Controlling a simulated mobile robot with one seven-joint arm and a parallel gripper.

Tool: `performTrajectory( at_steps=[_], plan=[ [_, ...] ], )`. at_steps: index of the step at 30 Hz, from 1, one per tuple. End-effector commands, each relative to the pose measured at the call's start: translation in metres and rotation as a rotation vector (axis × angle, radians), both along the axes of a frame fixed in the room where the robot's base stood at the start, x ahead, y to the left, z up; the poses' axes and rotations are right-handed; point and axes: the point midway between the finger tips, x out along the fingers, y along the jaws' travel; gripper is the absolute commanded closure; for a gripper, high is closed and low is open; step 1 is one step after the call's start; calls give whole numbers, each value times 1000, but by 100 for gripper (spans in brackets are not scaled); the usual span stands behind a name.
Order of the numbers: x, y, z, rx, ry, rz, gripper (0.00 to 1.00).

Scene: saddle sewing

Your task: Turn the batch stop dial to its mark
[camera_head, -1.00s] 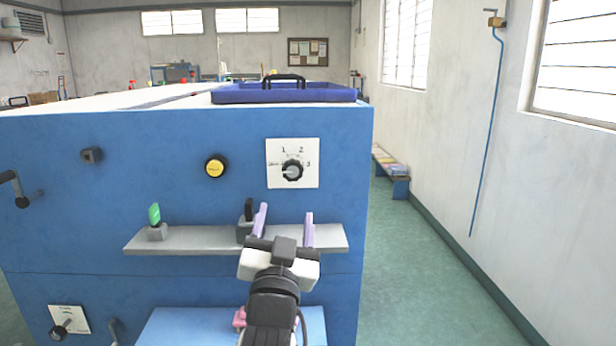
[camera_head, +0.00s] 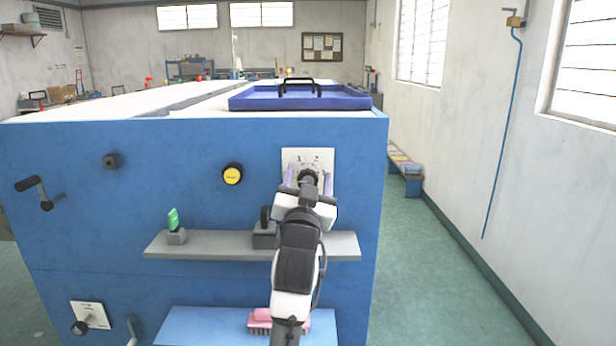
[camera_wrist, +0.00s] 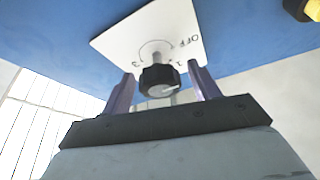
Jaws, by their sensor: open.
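The dial (camera_head: 308,176) is a black fluted knob on a white plate on the blue machine's front, at the upper right. In the wrist view the knob (camera_wrist: 160,80) has a pale line on its face, and its plate (camera_wrist: 120,40) carries OFF, 1 and 3. I cannot read for sure which mark the line points at. My gripper (camera_head: 309,180) is open in front of this plate. In the wrist view its two lilac fingers stand on either side of the knob, with gaps visible. My gripper partly hides the dial in the head view.
A grey shelf (camera_head: 205,245) below holds a green-topped switch (camera_head: 173,220) and a black lever. A yellow button (camera_head: 232,174) is left of the dial. Another dial (camera_head: 80,327) and a crank (camera_head: 40,192) are further left. A blue tray (camera_head: 300,98) lies on top.

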Motion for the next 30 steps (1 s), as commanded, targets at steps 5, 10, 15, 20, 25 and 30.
performTrajectory(
  at_steps=[5, 10, 15, 20, 25, 30],
  plan=[
    [0, 0, 0, 0, 0, 0, 39],
    [0, 0, 0, 0, 0, 0, 53],
    [0, 0, 0, 0, 0, 0, 76],
    [0, 0, 0, 1, 0, 0, 84],
    [0, 1, -1, 27, 0, 1, 84],
    [0, 2, -1, 100, -1, 2, 84]
  ],
)
